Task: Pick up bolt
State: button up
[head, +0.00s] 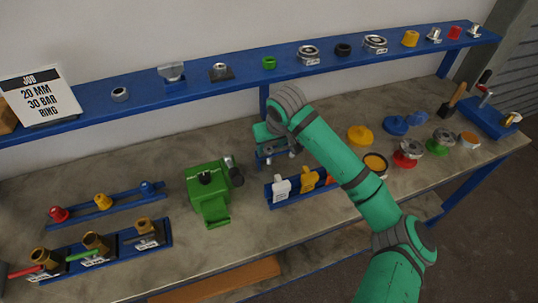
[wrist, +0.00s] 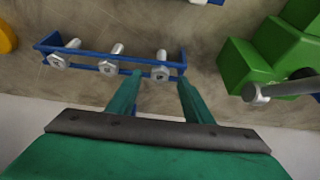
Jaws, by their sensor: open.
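Several silver hex-headed bolts stand in a blue rack in the wrist view; the rightmost bolt (wrist: 160,72) is between my fingertips as seen there, with the middle bolt (wrist: 109,65) and the left bolt (wrist: 60,59) beside it. The blue rack (wrist: 87,55) runs across the upper left. My gripper (wrist: 160,79) is open and empty, its two green fingers apart on either side of the rightmost bolt. I cannot tell whether they touch it. In the head view my gripper (head: 276,142) is over the back of the bench, and my arm partly hides the bolts.
A green vise (head: 208,192) stands left of my gripper; it also shows close by in the wrist view (wrist: 270,50). A blue rack with coloured tags (head: 296,190) lies in front. The blue shelf (head: 215,88) with several parts runs behind.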

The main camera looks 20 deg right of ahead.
jog(key=shift+x, duration=1.25)
jog(key=shift+r, duration=0.1)
grip_shut()
jog(key=shift+w, duration=0.1)
